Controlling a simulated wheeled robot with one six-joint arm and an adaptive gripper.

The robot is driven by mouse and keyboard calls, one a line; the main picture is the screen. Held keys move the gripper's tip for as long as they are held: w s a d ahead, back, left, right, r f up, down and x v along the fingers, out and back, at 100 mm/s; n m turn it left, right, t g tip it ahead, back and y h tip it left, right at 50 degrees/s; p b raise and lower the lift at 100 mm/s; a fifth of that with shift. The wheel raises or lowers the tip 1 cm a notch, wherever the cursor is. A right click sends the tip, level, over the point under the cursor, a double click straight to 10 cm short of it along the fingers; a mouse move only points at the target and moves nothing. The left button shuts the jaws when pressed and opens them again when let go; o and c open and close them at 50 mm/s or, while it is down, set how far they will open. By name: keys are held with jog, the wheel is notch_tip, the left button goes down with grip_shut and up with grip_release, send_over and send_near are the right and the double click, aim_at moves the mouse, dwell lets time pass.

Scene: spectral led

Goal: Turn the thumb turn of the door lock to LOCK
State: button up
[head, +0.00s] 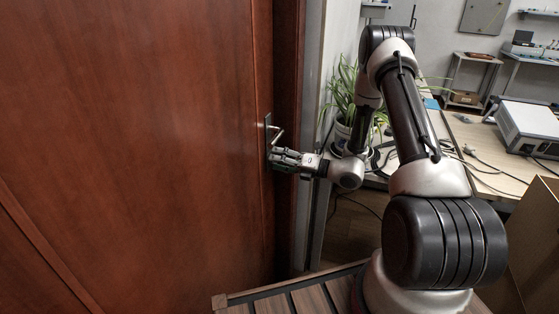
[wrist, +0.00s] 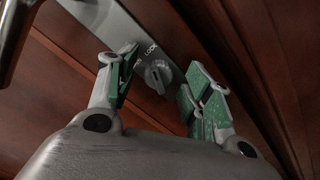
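The thumb turn (wrist: 158,75) is a small grey knob on the metal lock plate (wrist: 112,22) of the brown door (head: 150,130). The word LOCK is printed on the plate just above the knob in the wrist view. My gripper (wrist: 160,88) is open, with green-padded fingers on either side of the thumb turn and visible gaps between them and it. In the head view my gripper (head: 276,158) is at the plate, below the door handle (head: 277,135), and hides the thumb turn there.
The door handle (wrist: 14,35) shows at the upper left of the wrist view. The door frame (head: 288,120) is close to the right of the lock. A potted plant (head: 345,100) and a desk (head: 480,145) with cables and a white device (head: 528,125) stand farther right.

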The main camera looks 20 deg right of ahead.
jog(key=v, duration=1.2)
dwell(0.5)
